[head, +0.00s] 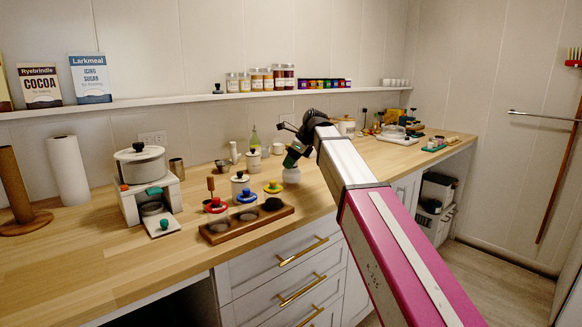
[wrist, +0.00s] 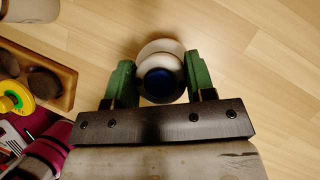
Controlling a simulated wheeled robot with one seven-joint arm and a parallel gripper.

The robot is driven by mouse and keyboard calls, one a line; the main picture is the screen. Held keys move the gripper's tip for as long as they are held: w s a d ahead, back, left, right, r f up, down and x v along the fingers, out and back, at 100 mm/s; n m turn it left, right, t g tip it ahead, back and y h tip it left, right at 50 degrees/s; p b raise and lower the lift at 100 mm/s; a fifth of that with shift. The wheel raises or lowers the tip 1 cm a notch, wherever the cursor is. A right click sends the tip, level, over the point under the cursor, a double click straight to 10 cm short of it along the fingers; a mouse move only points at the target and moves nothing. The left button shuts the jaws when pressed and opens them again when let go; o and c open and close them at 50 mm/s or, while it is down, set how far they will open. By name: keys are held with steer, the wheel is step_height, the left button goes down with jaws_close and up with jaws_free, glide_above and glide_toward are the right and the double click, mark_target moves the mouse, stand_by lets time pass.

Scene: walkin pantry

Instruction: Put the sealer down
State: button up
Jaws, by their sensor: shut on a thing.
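My gripper (head: 293,157) is over the counter, right of the wooden tray. Its green fingers (wrist: 159,73) are shut on a round white thing with a dark blue top, which I take to be the sealer (wrist: 160,86). Its white lower part (head: 291,175) shows below the fingers in the head view. It looks upright and close to the countertop (head: 330,180). I cannot tell whether it touches the wood.
A wooden tray (head: 222,236) with dark round pieces lies left of my gripper. Bare wood lies right of the sealer in the wrist view.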

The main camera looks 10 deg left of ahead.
step_height(320, 180, down, 2)
steer(key=o, duration=1.1)
steer(key=v, duration=1.2)
